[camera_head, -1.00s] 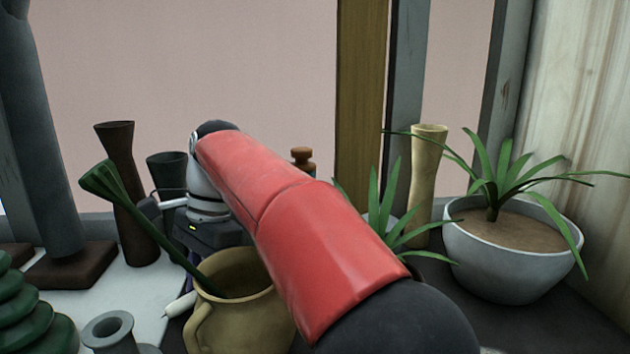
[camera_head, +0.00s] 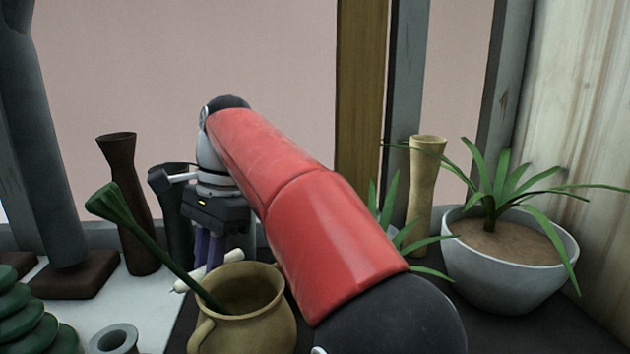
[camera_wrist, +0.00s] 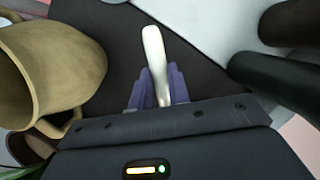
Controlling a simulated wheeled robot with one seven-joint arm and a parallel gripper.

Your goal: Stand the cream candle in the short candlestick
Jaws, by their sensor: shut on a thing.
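The cream candle (camera_wrist: 154,55) is a pale slim rod held between the purple fingers of my gripper (camera_wrist: 157,88) in the wrist view, its free end pointing away from the palm. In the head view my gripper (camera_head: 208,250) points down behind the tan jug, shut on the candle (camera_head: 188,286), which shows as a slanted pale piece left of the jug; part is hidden. A grey holder with a round opening (camera_head: 115,338), possibly the short candlestick, stands at the bottom left, cut off by the frame. The candle is apart from it.
The tan jug (camera_head: 262,325) with a green stem (camera_head: 140,228) leaning out stands close to my gripper. A tall brown vase (camera_head: 135,220) and a dark vessel (camera_head: 172,215) stand behind to the left. A potted plant (camera_head: 505,280) and a tan vase (camera_head: 424,195) are right.

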